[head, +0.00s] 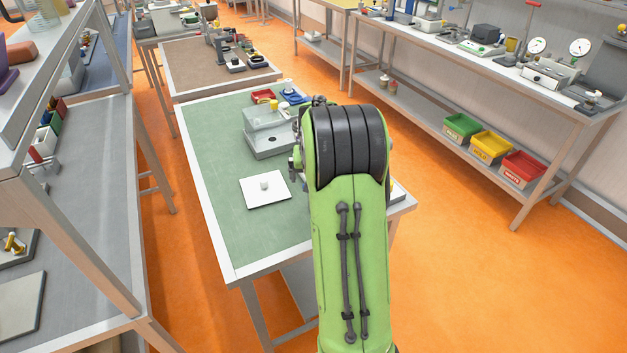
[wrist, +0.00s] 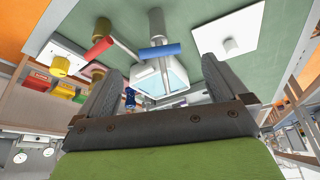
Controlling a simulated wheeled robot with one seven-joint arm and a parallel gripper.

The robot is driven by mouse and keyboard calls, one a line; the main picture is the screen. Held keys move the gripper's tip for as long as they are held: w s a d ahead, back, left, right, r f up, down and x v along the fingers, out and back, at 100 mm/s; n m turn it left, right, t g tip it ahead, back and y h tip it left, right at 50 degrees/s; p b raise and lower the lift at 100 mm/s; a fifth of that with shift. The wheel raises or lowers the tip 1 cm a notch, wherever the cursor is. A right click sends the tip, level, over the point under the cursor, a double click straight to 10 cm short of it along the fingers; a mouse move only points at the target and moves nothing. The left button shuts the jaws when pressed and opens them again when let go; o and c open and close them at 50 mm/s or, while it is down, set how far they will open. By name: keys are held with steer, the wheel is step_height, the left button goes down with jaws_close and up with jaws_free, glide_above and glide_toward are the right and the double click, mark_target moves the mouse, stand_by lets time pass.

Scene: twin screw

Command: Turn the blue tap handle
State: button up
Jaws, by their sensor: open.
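The blue tap handle (wrist: 160,51) is a short blue bar lying crosswise on a grey round stem (wrist: 157,22) in the wrist view. My gripper (wrist: 162,66) is open, with its two dark fingers spread to either side of the blue bar as seen in the picture. The fingertips appear close to the bar, but I cannot tell how far apart in depth; nothing is held. A red bar (wrist: 97,51) on a similar fitting sits left of the blue one. In the head view my green arm hides the gripper and the blue handle.
The green-topped table (head: 215,190) carries a white plate with a small knob (head: 264,185), a clear-lidded box (head: 268,125) and a red tray (head: 263,96). A yellow knob (wrist: 60,66) is at the left in the wrist view. The table's front left is clear.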

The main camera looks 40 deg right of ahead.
steer(key=v, duration=1.1)
steer(key=shift+p, duration=0.4)
